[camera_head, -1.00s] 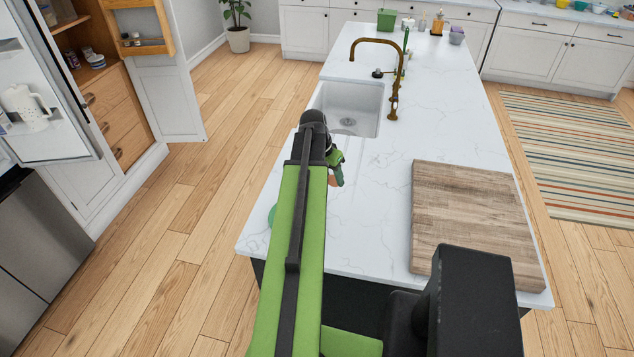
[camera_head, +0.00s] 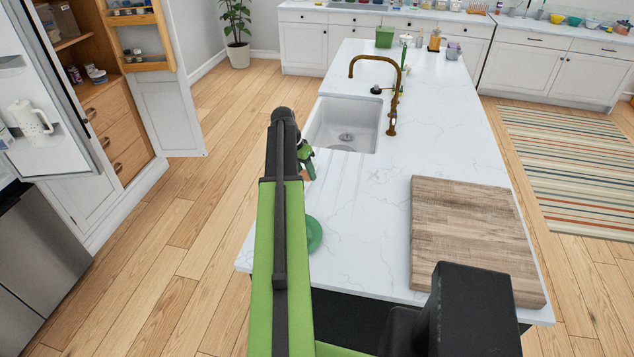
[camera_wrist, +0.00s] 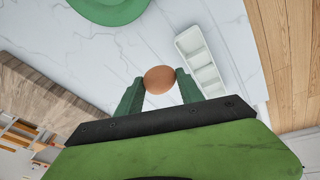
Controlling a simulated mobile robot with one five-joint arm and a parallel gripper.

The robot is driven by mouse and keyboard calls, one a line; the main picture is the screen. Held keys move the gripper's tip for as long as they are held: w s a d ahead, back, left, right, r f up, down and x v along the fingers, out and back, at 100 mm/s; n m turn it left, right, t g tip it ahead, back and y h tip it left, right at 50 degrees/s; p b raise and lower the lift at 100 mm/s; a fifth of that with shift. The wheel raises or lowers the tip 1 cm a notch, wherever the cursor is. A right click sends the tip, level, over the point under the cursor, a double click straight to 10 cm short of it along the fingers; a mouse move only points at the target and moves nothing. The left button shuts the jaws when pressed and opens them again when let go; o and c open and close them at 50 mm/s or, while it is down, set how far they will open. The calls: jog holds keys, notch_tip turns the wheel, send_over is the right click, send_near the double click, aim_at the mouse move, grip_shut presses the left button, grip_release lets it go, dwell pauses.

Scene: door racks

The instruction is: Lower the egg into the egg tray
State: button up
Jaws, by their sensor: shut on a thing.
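My gripper (camera_wrist: 160,78) is shut on a brown egg (camera_wrist: 158,82), held between two green fingertips. The white egg tray (camera_wrist: 203,62) shows in the wrist view, just right of the egg, with several empty-looking compartments. It lies on the white counter near its edge, and the egg is not over it in that view. In the head view, my gripper (camera_head: 306,163) is above the counter in front of the sink, with part of the egg (camera_head: 309,173) showing below the fingers. The tray is hidden behind my arm there.
A green round dish (camera_head: 314,234) lies on the counter (camera_head: 365,210) beside my arm. A wooden board (camera_head: 470,235) lies at the right. The sink (camera_head: 343,125) and brass tap (camera_head: 378,60) are beyond my gripper. An open fridge door (camera_head: 40,90) stands at the left.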

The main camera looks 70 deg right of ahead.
jog(key=w+d+f+b, duration=0.2)
jog(key=w+f+b, duration=0.1)
jog(key=w+f, duration=0.1)
jog(key=shift+w+d+f, duration=0.15)
jog(key=shift+w+d, duration=0.25)
jog(key=shift+w, duration=0.05)
jog(key=shift+f+b, duration=0.1)
jog(key=shift+b, duration=0.2)
jog(key=shift+f+b, duration=0.95)
jog(key=shift+f+b, duration=1.5)
dwell(0.6)
jog(key=o, duration=0.9)
jog(key=shift+c, duration=0.2)
jog(key=shift+r, duration=0.1)
